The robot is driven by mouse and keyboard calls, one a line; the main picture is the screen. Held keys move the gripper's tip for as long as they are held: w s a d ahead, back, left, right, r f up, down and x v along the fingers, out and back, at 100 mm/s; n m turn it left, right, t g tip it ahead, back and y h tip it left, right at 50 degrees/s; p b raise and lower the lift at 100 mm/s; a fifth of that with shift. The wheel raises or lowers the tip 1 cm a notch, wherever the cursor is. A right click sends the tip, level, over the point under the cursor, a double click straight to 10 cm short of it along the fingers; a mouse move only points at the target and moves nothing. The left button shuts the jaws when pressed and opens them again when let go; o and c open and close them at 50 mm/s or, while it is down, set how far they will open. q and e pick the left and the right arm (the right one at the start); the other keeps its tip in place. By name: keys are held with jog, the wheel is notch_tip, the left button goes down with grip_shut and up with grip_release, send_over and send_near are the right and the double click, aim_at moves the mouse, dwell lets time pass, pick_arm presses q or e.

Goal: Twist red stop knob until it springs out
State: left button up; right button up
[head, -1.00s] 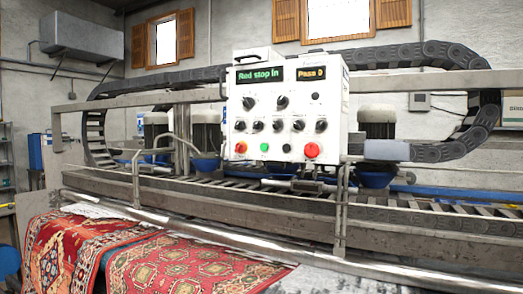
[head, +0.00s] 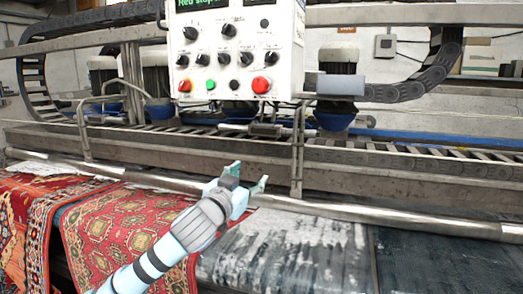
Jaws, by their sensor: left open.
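The red stop knob (head: 261,85) sits at the lower right of the white control box (head: 222,72). A green display (head: 201,3) at the box's top is partly cut off by the frame; its visible text begins "Red stop". My left gripper (head: 248,178) is open and empty, below the box and well apart from the knob, in front of the steel roller. My right gripper is out of view.
A smaller red knob (head: 184,86), a green button (head: 210,85) and several black knobs share the panel. A steel roller (head: 340,209) and a railing post (head: 298,150) stand below the box. Red patterned rugs (head: 110,225) lie at lower left.

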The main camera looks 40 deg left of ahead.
pick_arm(q)
jog(key=s+d+r+t, duration=0.2)
jog(key=s+r, duration=0.3)
jog(key=r, duration=0.3)
jog(key=s+d+r+t, duration=0.2)
jog(key=s+r, duration=0.3)
jog(key=r, duration=0.4)
jog(key=p, duration=0.5)
send_near(258, 87)
jog(key=w+r, duration=0.2)
jog(key=shift+m, duration=0.5)
jog(key=p+x, duration=0.1)
jog(key=x, duration=0.1)
jog(key=p+x, duration=0.1)
jog(key=x, duration=0.2)
jog(key=p+x, duration=0.1)
jog(key=x, duration=0.1)
jog(key=shift+w+a+f, duration=0.25)
jog(key=shift+f, duration=0.1)
jog(key=shift+w+a+r, duration=0.1)
jog(key=shift+w+a, duration=0.05)
jog(key=shift+w, duration=0.4)
jog(key=shift+a, duration=0.1)
jog(key=shift+c, duration=0.6)
jog(key=c, duration=1.1)
jog(key=shift+o, duration=0.2)
